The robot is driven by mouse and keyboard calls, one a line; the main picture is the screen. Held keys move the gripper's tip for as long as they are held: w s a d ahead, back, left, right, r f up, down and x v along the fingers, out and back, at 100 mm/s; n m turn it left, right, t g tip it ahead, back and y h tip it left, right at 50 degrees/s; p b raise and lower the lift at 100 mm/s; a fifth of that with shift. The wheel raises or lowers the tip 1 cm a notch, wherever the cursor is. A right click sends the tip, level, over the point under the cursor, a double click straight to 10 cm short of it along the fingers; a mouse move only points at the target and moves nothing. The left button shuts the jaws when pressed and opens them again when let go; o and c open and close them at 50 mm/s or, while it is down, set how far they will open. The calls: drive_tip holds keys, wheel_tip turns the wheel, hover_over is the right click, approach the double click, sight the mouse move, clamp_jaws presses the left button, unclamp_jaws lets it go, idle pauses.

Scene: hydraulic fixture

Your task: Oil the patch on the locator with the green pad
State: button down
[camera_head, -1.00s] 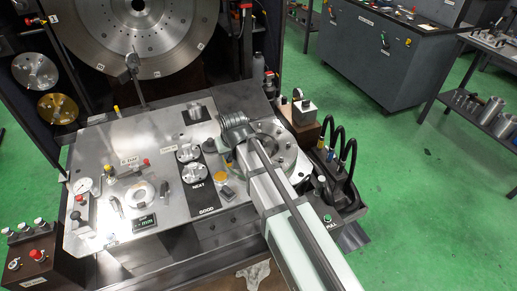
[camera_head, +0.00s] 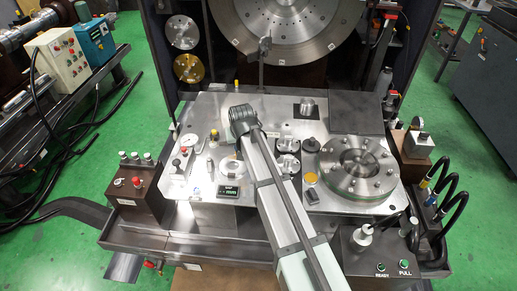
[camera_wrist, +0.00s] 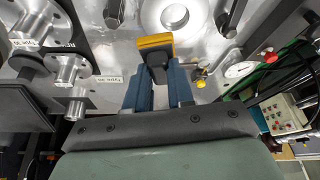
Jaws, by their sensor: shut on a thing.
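My gripper (camera_wrist: 158,82) has blue fingers and is shut on a dark block with a yellow-orange pad (camera_wrist: 155,42) at its end. The held pad looks yellow-orange, not green. In the head view my wrist (camera_head: 240,120) is above the middle-left of the steel plate and hides the fingers. A bright steel ring (camera_wrist: 174,15) lies beyond the pad in the wrist view; whether they touch is unclear. The ring seems to be the round part (camera_head: 230,166) beside my arm in the head view. I cannot tell which part is the locator, and no patch is clearly visible.
Flanged steel parts (camera_head: 287,145) stand right of my arm. Black hoses (camera_head: 460,185) curve at the right.

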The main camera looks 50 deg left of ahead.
drive_tip(key=shift+w+a+m+t+h, duration=0.4)
drive_tip(key=shift+w+a+m+t, duration=0.2)
drive_tip(key=shift+w+a+m, duration=1.1)
drive_tip(key=shift+s+d, duration=0.15)
drive_tip(key=shift+s, duration=0.05)
drive_tip(key=shift+f, duration=2.9)
drive_tip(key=shift+f, duration=1.05)
drive_tip(key=shift+s+a+r, duration=0.15)
drive_tip(key=shift+s+a, duration=1.1)
drive_tip(key=shift+s+a+f, duration=0.2)
drive_tip(key=shift+s+a, duration=1)
drive_tip(key=shift+s, duration=0.05)
